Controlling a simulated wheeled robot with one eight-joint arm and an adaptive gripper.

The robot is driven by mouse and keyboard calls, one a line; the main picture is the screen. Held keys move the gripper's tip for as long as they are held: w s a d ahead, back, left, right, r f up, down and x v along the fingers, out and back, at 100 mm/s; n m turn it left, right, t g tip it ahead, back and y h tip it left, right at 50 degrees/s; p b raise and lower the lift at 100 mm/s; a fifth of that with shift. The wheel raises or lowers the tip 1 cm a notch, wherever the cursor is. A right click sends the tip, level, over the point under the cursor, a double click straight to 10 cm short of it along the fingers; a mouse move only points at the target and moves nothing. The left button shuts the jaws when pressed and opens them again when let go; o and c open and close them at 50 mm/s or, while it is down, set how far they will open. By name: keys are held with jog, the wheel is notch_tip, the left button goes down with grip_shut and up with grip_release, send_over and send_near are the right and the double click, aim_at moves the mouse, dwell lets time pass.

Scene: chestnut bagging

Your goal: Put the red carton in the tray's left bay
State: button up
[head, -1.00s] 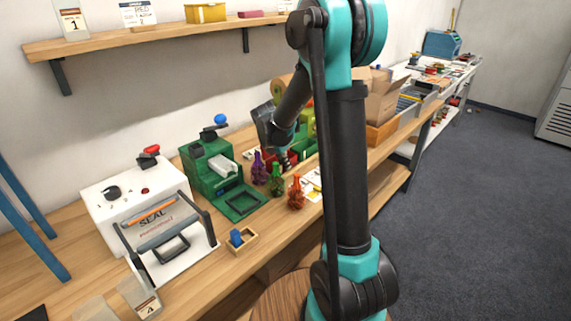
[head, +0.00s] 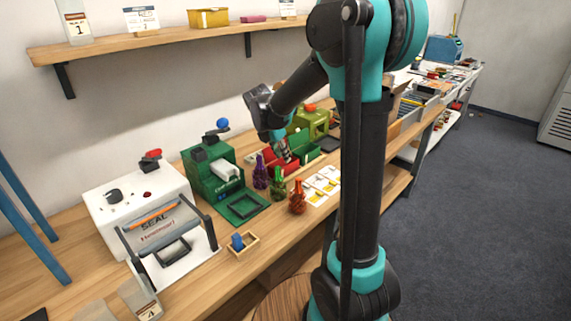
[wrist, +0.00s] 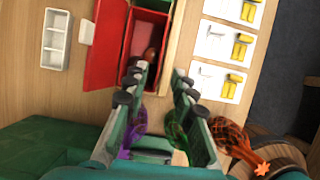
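A red box with its lid swung open (wrist: 104,45), which looks like the red carton, lies ahead of my gripper in the wrist view. A dark brown lump (wrist: 150,53) shows inside it. In the head view the red box (head: 276,165) stands on the bench beside a green box, partly behind my gripper (head: 286,158). In the wrist view my gripper (wrist: 163,85) is open, its fingers apart with nothing between the tips. Whether the fingertips touch the box, I cannot tell. A small white tray with compartments (wrist: 45,40) lies left of the red lid; whether it is the task's tray is unclear.
Purple (head: 261,172), green (head: 278,184) and orange (head: 297,198) net bags stand close in front of the red box. White and yellow cards (head: 322,183) lie to their right. A green machine (head: 212,165) and a white sealer (head: 140,205) stand left.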

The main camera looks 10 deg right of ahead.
jog(key=shift+v, duration=2.1)
